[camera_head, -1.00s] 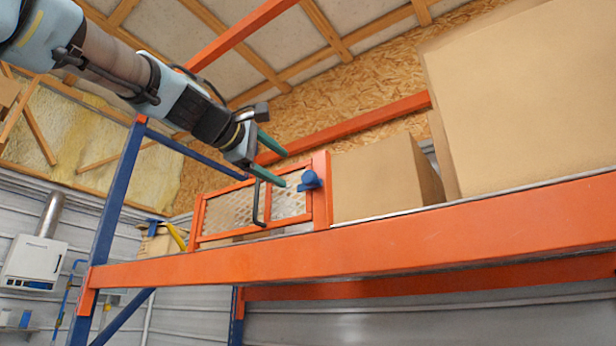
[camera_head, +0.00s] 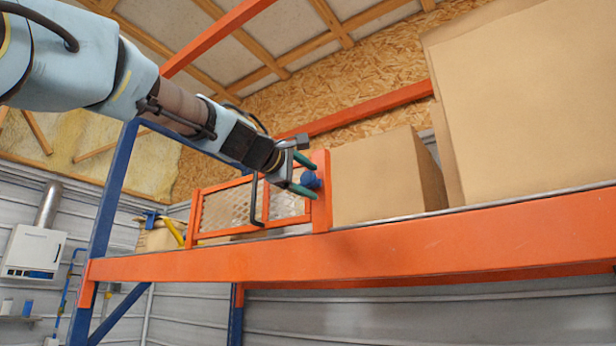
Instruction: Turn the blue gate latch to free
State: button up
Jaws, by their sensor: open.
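The blue gate latch (camera_head: 311,180) is a small blue knob on the orange post at the right end of the gate. The gate (camera_head: 232,208) is an orange frame with mesh panels and a dark handle (camera_head: 256,200), and it stands closed against the post. My gripper (camera_head: 303,176) has green fingers and is open. One finger is above the latch and one below, so the latch lies at or between the fingertips. I cannot tell whether the fingers touch it. The gripper hides part of the gate's upper right corner.
The gate stands on an orange shelf beam (camera_head: 370,240) with a blue upright (camera_head: 110,200) at left. A cardboard box (camera_head: 375,180) stands just right of the post, with a larger box (camera_head: 530,110) further right. Yellow and blue items sit behind the gate's left end.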

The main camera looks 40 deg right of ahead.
jog(key=shift+c, duration=0.3)
grip_shut()
dwell(0.3)
jog(key=shift+f, duration=0.1)
jog(key=m+b, duration=0.3)
jog(key=shift+f+m, duration=0.15)
jog(key=shift+m, duration=0.15)
jog(key=m+b, duration=0.3)
jog(key=m, duration=0.2)
jog(key=shift+m+b, duration=0.3)
jog(key=shift+b, duration=0.1)
jog(key=m+b, duration=0.2)
jog(key=m, duration=0.2)
jog(key=shift+m+b, duration=0.6)
jog(key=shift+m, duration=1.8)
jog(key=shift+r, duration=0.2)
